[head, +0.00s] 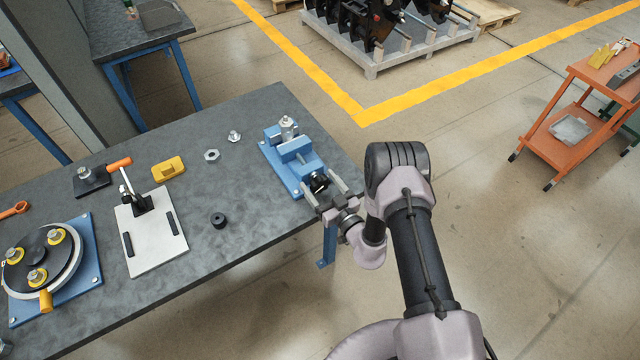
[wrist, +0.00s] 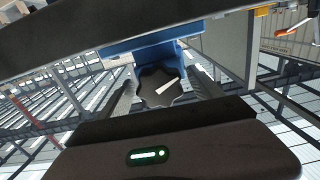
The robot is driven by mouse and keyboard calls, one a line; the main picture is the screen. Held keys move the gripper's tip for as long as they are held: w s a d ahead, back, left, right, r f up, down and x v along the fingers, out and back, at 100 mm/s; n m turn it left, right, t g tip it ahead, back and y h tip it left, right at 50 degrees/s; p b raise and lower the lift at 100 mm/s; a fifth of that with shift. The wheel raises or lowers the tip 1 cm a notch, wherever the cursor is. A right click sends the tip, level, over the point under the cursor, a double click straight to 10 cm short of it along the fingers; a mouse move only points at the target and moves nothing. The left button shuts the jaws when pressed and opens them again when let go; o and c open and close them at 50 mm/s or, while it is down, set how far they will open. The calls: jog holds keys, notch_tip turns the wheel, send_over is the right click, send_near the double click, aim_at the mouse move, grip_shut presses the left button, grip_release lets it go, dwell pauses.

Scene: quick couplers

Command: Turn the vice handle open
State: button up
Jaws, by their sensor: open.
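The blue vice (head: 296,151) stands at the right end of the grey table, with a silver fitting (head: 288,128) upright at its far jaw. Its handle is a black lobed knob (head: 319,182) on the near end. In the wrist view the knob (wrist: 160,88) shows face-on with a white bar mark. My gripper (head: 324,188) is open at the knob, one finger on each side. In the wrist view the fingers of my gripper (wrist: 163,96) flank the knob; I cannot tell whether they touch it. The vice body (wrist: 140,52) shows behind the knob.
A black ring (head: 218,220), a hex nut (head: 212,155) and a small metal fitting (head: 234,136) lie left of the vice. A toggle clamp on a white plate (head: 150,250) and a round fixture on a blue plate (head: 84,285) stand farther left.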

jog(key=c, duration=1.4)
jog(key=shift+o, duration=0.2)
